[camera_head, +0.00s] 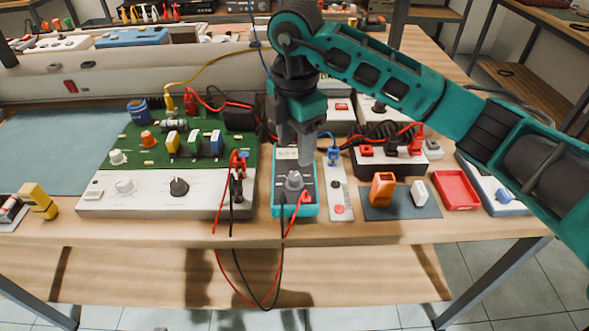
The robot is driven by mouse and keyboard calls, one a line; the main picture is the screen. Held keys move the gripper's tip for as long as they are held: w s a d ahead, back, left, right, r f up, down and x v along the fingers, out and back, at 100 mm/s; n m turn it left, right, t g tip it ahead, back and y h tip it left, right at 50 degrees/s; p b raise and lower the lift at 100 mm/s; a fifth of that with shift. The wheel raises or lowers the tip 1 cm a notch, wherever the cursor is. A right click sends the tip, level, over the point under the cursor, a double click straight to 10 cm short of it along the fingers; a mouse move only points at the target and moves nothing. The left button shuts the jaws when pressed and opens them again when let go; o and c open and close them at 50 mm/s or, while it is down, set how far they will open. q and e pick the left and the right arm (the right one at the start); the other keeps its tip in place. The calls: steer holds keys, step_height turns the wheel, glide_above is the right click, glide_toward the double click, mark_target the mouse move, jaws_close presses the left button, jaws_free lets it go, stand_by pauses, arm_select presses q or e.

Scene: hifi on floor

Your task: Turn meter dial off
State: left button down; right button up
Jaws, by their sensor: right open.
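The meter (308,211) is a teal-edged handheld unit with a dark face, lying on the workbench near its front edge. Its grey round dial (294,181) sits mid-face; I cannot read its setting. Red and black leads plug into the meter's lower end. My right gripper (295,155) points down over the meter's upper part, just behind the dial. Its fingers are apart and empty, and they partly cover the small display. Whether a fingertip touches the dial is not clear. My left gripper is not in view.
A green circuit board (140,135) with knobs and parts stands left of the meter. A white strip (340,190) with a red button is close on its right. A red tray (457,190) lies farther right. Looped leads (262,290) hang over the workbench's front edge.

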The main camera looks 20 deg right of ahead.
mark_target(295, 176)
step_height(295, 176, down, 7)
steer(key=shift+f, duration=0.2)
steer(key=shift+c, duration=0.4)
jaws_close()
